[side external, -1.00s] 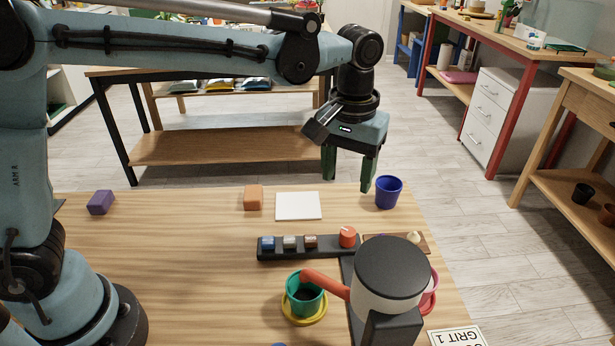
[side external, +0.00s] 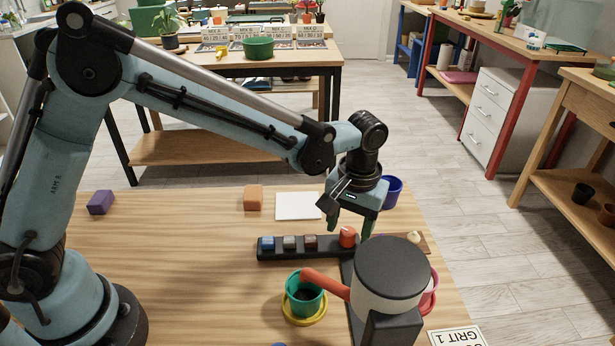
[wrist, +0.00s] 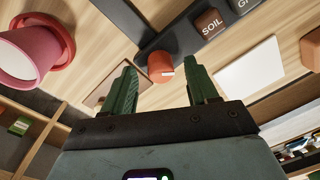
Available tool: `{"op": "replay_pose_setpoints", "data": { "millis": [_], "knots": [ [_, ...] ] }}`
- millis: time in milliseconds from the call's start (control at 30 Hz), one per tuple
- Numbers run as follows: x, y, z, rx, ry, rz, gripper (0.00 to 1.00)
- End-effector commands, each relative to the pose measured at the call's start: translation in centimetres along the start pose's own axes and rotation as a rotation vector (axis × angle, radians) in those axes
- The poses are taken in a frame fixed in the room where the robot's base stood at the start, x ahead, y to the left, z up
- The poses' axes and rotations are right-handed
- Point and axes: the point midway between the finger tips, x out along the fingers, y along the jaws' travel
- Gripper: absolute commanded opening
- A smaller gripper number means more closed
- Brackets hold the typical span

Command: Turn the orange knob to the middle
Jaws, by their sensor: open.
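The orange knob (side external: 347,237) sits at the right end of a dark strip (side external: 285,253) that also carries several small square buttons. In the wrist view the knob (wrist: 161,67) shows a pale mark on its face, toward the right. My gripper (side external: 350,230) is open, with its green fingers pointing down close to the knob. In the wrist view the fingers (wrist: 160,88) are spread, one to each side of the knob in the picture, with the knob a little beyond their tips. I cannot tell whether a finger touches it.
A dark-topped machine (side external: 392,268) with an orange handle stands in front. A teal pot (side external: 305,298) rests on a yellow saucer (side external: 323,318). A blue cup (side external: 393,192) stands behind my gripper. A white pad (side external: 297,206) and orange block (side external: 253,197) lie left. The table's left middle is clear.

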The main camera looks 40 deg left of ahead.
Motion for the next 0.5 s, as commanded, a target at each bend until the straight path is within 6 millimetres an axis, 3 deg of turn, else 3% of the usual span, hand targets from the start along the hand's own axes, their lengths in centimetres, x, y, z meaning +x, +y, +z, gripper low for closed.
{"op": "replay_pose_setpoints", "data": {
  "millis": [133,433,500],
  "knots": [
    [0.99,-0.02,0.00,0.000,0.000,0.000,0.58],
    [1.18,-0.02,0.00,0.000,0.000,0.000,0.58],
    [1.17,-0.02,0.01,0.000,0.000,0.000,0.49]
  ]
}}
